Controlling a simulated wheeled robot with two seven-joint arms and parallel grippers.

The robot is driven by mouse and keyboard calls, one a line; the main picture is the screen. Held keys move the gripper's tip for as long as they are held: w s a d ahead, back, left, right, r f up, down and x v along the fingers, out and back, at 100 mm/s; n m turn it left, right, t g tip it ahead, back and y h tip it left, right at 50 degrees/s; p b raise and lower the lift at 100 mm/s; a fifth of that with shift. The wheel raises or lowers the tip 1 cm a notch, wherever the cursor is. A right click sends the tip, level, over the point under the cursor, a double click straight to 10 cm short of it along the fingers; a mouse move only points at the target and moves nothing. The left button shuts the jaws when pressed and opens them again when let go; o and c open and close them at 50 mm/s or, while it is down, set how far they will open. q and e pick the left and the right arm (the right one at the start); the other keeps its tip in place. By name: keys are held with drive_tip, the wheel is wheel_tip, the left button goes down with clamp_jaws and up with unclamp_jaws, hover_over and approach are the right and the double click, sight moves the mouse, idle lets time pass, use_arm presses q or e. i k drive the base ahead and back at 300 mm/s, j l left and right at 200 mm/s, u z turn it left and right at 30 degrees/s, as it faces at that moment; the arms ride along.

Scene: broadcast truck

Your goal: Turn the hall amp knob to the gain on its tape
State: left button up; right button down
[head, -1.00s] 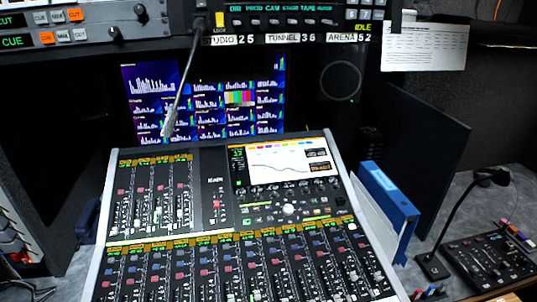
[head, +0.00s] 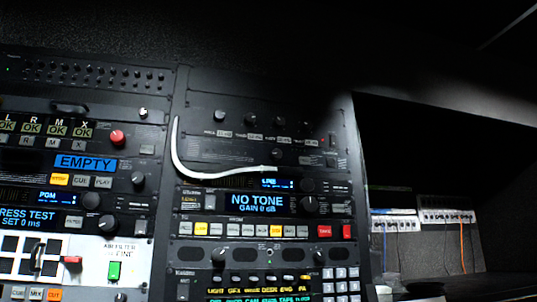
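A dark rack panel (head: 240,155) with a row of small knobs stands in the middle of the head view. Pale tape strips sit under these knobs, one of them under the leftmost knob (head: 222,133); their writing is too small to read. Below is a blue display (head: 257,203) reading "NO TONE" and "GAIN 0 dB", with a round dark knob (head: 311,204) at its right. I cannot tell which knob belongs to the hall amp. Neither gripper is in view.
A white curved tube (head: 184,169) arcs in front of the panel. The left rack has a blue "EMPTY" display (head: 86,162) and a red knob (head: 117,137). A dark recess with white breaker-like boxes (head: 445,216) and cables lies at right.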

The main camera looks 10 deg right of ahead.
sight(219, 115)
drive_tip(key=k+l+u, duration=0.15)
drive_tip(key=l, duration=1.25)
drive_tip(key=k+u, duration=0.05)
